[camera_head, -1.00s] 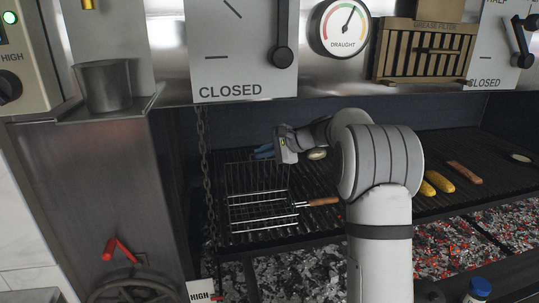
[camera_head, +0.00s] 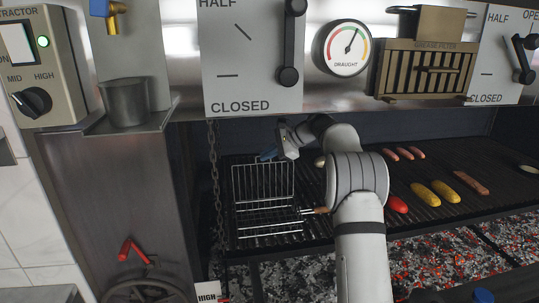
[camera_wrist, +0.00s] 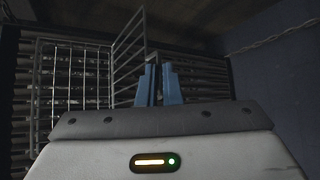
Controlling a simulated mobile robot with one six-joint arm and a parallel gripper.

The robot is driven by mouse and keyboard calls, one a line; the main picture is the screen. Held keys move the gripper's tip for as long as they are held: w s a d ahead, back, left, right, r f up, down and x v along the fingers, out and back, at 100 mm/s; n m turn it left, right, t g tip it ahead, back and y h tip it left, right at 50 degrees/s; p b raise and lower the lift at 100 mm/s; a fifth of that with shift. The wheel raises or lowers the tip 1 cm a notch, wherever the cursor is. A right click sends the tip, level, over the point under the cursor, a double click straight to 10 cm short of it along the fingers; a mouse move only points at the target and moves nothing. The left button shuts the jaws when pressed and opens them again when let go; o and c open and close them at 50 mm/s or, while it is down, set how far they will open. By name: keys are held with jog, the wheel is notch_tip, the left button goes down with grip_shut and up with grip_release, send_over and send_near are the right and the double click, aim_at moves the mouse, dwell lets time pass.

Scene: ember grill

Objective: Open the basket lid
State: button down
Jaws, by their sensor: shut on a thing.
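The wire basket (camera_head: 270,237) lies on the grill at the left, with its wooden handle (camera_head: 321,210) pointing right. Its wire lid (camera_head: 262,182) stands raised, close to upright, along the basket's far side. My gripper (camera_head: 268,154) is at the top edge of the lid. In the wrist view the gripper's blue fingers (camera_wrist: 159,82) are close together at the lid's edge, and the lid (camera_wrist: 128,56) shows nearly edge-on. The basket's mesh (camera_wrist: 72,85) is to its left there. The exact grip point is small and partly hidden. No food shows clearly in the basket.
Corn (camera_head: 424,194), a red item (camera_head: 396,204) and several sausages lie on the grill to the right. A chain (camera_head: 213,165) hangs left of the basket. Glowing coals (camera_head: 420,265) lie below the front edge. The hood panel (camera_head: 250,60) is above.

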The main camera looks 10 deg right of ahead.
jog(key=c, duration=1.6)
grip_release()
jog(key=shift+d, duration=0.1)
jog(key=shift+b+v, duration=1)
jog(key=shift+v, duration=2.85)
jog(key=shift+f, duration=0.1)
